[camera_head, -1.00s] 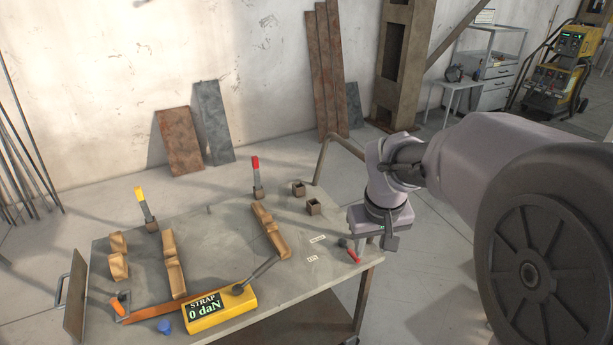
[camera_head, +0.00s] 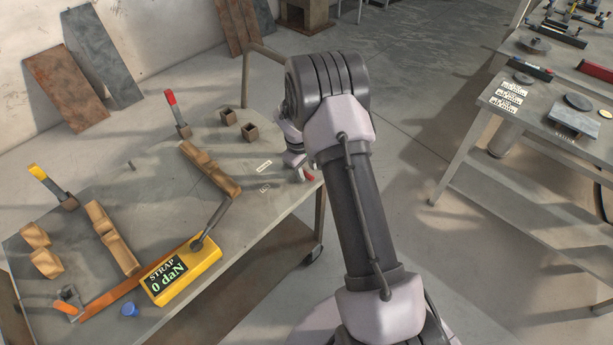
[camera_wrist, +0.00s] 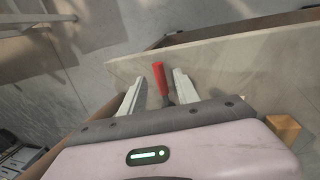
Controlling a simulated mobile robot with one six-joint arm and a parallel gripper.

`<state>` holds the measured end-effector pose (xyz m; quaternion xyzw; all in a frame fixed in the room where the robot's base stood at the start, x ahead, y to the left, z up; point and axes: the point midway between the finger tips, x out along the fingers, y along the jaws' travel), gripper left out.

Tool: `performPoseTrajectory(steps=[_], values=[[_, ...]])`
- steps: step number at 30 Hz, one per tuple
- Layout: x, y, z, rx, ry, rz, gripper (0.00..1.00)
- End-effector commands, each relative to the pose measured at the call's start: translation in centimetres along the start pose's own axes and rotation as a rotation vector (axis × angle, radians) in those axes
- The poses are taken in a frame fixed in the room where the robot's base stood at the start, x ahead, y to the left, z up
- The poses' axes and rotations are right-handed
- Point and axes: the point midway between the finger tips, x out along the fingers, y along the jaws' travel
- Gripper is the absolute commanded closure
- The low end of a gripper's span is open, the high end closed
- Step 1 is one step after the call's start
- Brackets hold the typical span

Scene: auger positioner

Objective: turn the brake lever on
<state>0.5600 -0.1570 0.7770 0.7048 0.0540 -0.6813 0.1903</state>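A short lever with a red handle (camera_wrist: 158,78) sits at the table's right edge, beside two small white labels (camera_head: 264,166) too small to read. In the head view only a little of its red handle (camera_head: 309,178) shows beside my arm. In the wrist view my gripper (camera_wrist: 159,76) is open, with one finger on each side of the red handle. Gaps show between the handle and both fingers. In the head view my arm hides most of the gripper.
The table (camera_head: 235,265) also holds a yellow STRAP readout box (camera_head: 183,270) reading 0 daN, wooden blocks (camera_head: 112,238), and upright levers with a red grip (camera_head: 171,97) and a yellow grip (camera_head: 38,172). Another workbench (camera_head: 470,140) stands at the right, across open floor.

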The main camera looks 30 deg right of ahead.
Motion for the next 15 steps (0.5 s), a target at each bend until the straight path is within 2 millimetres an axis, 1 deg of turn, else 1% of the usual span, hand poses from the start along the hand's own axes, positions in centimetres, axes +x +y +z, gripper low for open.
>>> performPoseTrajectory(steps=[1, 4, 13, 14, 15], values=[[0.80, 0.00, -0.01, 0.001, 0.000, 0.000, 0.62], [1.47, 0.01, 0.01, 0.001, 0.000, 0.000, 0.62], [1.67, 0.04, -0.01, 0.001, 0.000, 0.000, 0.62], [1.67, 0.04, -0.01, 0.001, 0.001, 0.000, 0.64], [1.66, 0.03, -0.01, 0.001, 0.000, 0.000, 0.72]])
